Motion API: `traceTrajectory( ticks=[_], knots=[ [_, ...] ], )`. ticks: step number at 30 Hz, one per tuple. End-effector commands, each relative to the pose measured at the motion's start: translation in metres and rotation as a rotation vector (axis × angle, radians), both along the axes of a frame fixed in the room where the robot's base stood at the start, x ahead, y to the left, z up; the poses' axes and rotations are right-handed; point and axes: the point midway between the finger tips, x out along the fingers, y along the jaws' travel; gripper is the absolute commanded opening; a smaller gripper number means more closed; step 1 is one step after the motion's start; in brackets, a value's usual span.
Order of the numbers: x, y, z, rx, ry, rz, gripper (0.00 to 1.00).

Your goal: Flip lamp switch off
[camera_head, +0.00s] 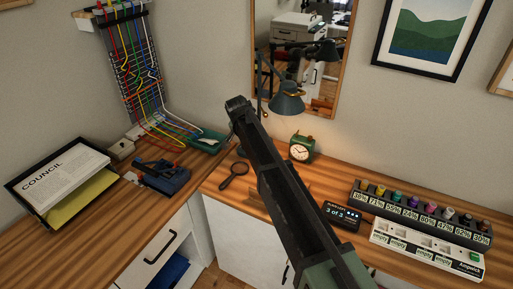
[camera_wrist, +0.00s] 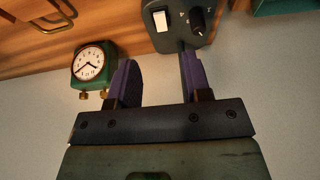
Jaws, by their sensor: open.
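The desk lamp has a dark blue-grey shade (camera_head: 287,103) on a thin jointed arm, in front of the mirror in the head view. Warm light shows on the wall beside the shade. In the wrist view its dark grey base (camera_wrist: 172,38) is at the top, with a white rocker switch (camera_wrist: 161,20) and a black knob (camera_wrist: 197,20) beside it. My gripper (camera_wrist: 156,58) is open and empty, its purple-padded fingers apart and pointing towards the base. Whether a finger touches the base is unclear. In the head view my arm hides the base.
A magnifying glass (camera_head: 234,176) lies left. A label rack (camera_head: 420,208) and small display (camera_head: 342,216) are at the right. The wall is close behind.

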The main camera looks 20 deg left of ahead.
Motion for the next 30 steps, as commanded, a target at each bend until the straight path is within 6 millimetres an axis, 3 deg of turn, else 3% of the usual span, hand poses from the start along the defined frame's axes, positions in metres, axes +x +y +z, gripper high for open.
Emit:
traceTrajectory(
  ticks=[12, 16, 23, 30],
  knots=[
    [0.034, -0.004, -0.089, -0.001, 0.000, -0.001, 0.45],
    [0.039, -0.005, -0.099, -0.001, 0.000, 0.000, 0.45],
    [0.040, -0.006, -0.096, -0.001, 0.000, 0.001, 0.45],
    [0.040, -0.006, -0.096, 0.000, 0.001, 0.001, 0.11]
  ],
)
